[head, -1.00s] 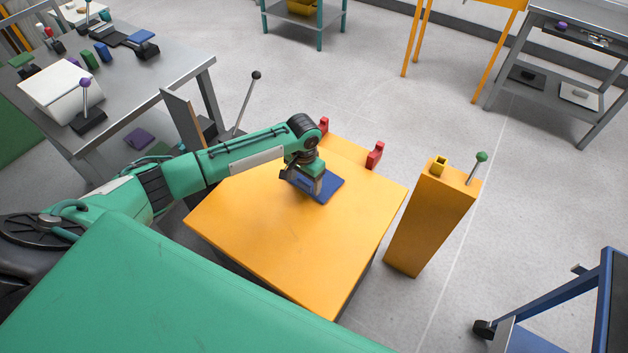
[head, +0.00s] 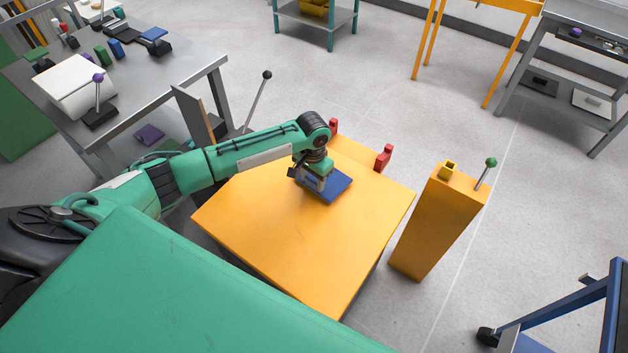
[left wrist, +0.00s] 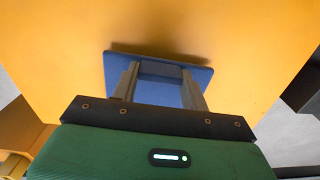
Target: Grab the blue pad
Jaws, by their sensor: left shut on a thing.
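The blue pad (head: 331,188) is a flat blue square at the far part of the orange table top (head: 290,235). My left gripper (head: 316,184) is over the pad and partly hides it. In the left wrist view the blue pad (left wrist: 158,72) lies between the two grey fingers of my left gripper (left wrist: 160,88), which are shut on a block on the pad. A dark shadow shows along the pad's far edge on the orange surface. I cannot tell whether the pad is lifted. My right gripper is not in view.
Two red blocks (head: 384,157) stand at the table's far edge. An orange post (head: 435,220) with a green-knobbed lever (head: 486,172) stands to the right. A grey workbench (head: 150,90) with several objects is at the left. A blue cart (head: 560,315) is at the lower right.

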